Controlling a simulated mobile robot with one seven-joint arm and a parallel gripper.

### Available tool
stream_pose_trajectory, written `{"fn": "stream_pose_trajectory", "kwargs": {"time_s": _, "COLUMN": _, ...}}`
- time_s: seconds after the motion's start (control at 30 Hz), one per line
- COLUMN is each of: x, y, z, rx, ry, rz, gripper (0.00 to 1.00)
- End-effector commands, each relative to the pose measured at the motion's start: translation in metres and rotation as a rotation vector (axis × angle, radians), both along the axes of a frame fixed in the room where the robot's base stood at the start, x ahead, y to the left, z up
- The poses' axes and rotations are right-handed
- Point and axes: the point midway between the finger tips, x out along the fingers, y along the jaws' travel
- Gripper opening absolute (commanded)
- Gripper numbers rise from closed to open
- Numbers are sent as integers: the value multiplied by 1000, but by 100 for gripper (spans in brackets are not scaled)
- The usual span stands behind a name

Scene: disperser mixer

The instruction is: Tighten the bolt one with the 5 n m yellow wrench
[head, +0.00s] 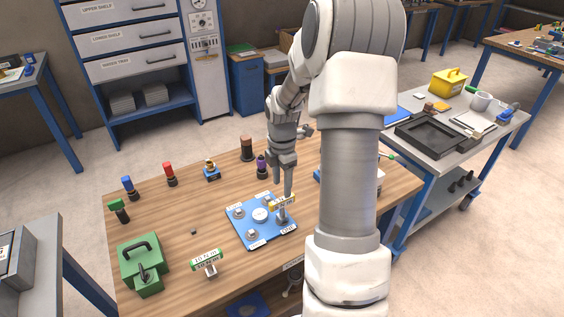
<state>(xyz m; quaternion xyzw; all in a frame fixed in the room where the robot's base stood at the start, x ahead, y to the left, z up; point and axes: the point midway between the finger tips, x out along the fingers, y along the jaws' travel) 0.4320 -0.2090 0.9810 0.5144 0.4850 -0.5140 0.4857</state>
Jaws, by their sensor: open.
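The blue plate (247,222) lies on the wooden workbench, with a round white hub (260,214) and several labelled bolts around it. The labels are too small for me to tell which is bolt one. A yellow-labelled wrench (283,202) stands at the plate's right side, over the right-hand bolt (283,217). Whether it is seated on that bolt cannot be told. My gripper (287,193) is open and points down right at the yellow wrench's top. The fingers are thin in this view, and contact with the wrench is unclear.
A green toolbox (142,264) is at the bench's left. Coloured-handled tools, including red (169,172) and purple (262,165) ones, stand along the back. My arm hides the bench's right part.

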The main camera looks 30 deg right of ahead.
Motion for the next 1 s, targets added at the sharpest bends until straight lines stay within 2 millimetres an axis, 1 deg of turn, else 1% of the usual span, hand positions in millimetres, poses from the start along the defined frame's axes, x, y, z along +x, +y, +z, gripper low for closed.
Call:
{"fn": "stream_pose_trajectory", "kwargs": {"time_s": 0.03, "x": 1, "y": -1, "z": 15, "rx": -2, "ry": -4, "rz": -1, "gripper": 57}}
{"fn": "stream_pose_trajectory", "kwargs": {"time_s": 0.2, "x": 0, "y": -1, "z": 48, "rx": -2, "ry": -4, "rz": 0, "gripper": 57}}
{"fn": "stream_pose_trajectory", "kwargs": {"time_s": 0.3, "x": 0, "y": 0, "z": 61, "rx": -1, "ry": -2, "rz": 0, "gripper": 57}}
{"fn": "stream_pose_trajectory", "kwargs": {"time_s": 0.4, "x": 0, "y": 0, "z": 69, "rx": -1, "ry": -1, "rz": 0, "gripper": 57}}
{"fn": "stream_pose_trajectory", "kwargs": {"time_s": 0.53, "x": 0, "y": 0, "z": 72, "rx": 0, "ry": 0, "rz": 1, "gripper": 57}}
{"fn": "stream_pose_trajectory", "kwargs": {"time_s": 0.83, "x": 0, "y": 1, "z": 72, "rx": 0, "ry": 0, "rz": 1, "gripper": 57}}
{"fn": "stream_pose_trajectory", "kwargs": {"time_s": 0.93, "x": 2, "y": 5, "z": 72, "rx": 0, "ry": 1, "rz": 4, "gripper": 57}}
{"fn": "stream_pose_trajectory", "kwargs": {"time_s": 1.0, "x": 4, "y": 13, "z": 72, "rx": 0, "ry": 1, "rz": 7, "gripper": 57}}
